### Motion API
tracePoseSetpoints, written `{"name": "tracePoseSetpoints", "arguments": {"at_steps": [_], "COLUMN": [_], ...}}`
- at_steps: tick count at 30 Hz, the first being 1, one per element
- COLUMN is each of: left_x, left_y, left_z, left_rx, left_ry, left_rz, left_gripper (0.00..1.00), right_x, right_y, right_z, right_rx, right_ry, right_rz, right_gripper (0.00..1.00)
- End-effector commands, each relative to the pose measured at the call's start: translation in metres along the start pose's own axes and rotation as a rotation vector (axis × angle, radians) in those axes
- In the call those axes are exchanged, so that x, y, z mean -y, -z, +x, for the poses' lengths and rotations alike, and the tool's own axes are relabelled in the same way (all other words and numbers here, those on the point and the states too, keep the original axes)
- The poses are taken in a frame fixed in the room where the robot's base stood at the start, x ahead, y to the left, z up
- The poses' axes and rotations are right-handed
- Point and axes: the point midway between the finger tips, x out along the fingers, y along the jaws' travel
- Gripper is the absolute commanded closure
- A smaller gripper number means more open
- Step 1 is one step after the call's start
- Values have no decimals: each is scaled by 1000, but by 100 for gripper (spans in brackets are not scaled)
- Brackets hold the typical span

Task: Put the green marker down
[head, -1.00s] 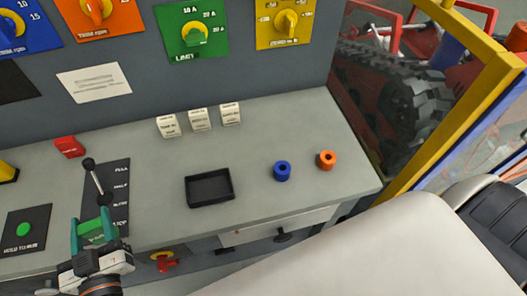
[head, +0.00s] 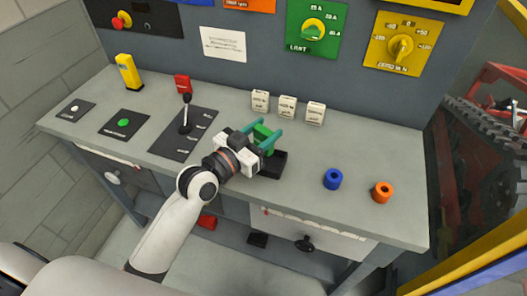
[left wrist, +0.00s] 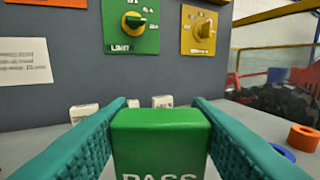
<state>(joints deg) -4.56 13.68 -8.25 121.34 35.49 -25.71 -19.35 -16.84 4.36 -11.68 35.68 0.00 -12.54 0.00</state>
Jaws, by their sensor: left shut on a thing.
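The green marker (head: 262,136) is a green block; in the left wrist view the green marker (left wrist: 160,140) fills the lower middle and carries white lettering that reads "PASS". My left gripper (head: 266,137) has teal fingers and is shut on it, one finger on each side. In the head view they are over the left part of a shallow black tray (head: 278,163) on the grey bench. My gripper and wrist hide part of this tray. I cannot tell how high the marker is above the tray. My right gripper is not in view.
Three white labelled blocks (head: 287,107) stand behind the tray. A blue ring (head: 333,179) and an orange ring (head: 382,192) stand to its right. A lever (head: 186,114) rises from a black plate at left. The bench (head: 225,112) has bare surface between these.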

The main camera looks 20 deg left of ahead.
Motion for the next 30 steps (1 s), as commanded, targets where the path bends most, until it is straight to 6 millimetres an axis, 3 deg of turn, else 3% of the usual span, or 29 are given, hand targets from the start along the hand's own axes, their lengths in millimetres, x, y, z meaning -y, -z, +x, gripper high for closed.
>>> {"name": "tracePoseSetpoints", "arguments": {"at_steps": [4,12,24,25,28,30], "left_x": [0,-1,-1,-1,-1,-1], "left_y": [16,50,55,54,54,54], "left_z": [0,0,0,0,0,0], "left_rx": [0,0,1,1,1,1], "left_ry": [0,-2,-2,-2,-2,-2], "left_rz": [2,2,2,2,2,2], "left_gripper": [78,78,78,50,34,33], "right_x": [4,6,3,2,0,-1], "right_y": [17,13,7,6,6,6], "right_z": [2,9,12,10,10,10], "right_rx": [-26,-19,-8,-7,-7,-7], "right_ry": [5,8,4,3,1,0], "right_rz": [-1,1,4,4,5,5], "right_gripper": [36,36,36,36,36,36]}}
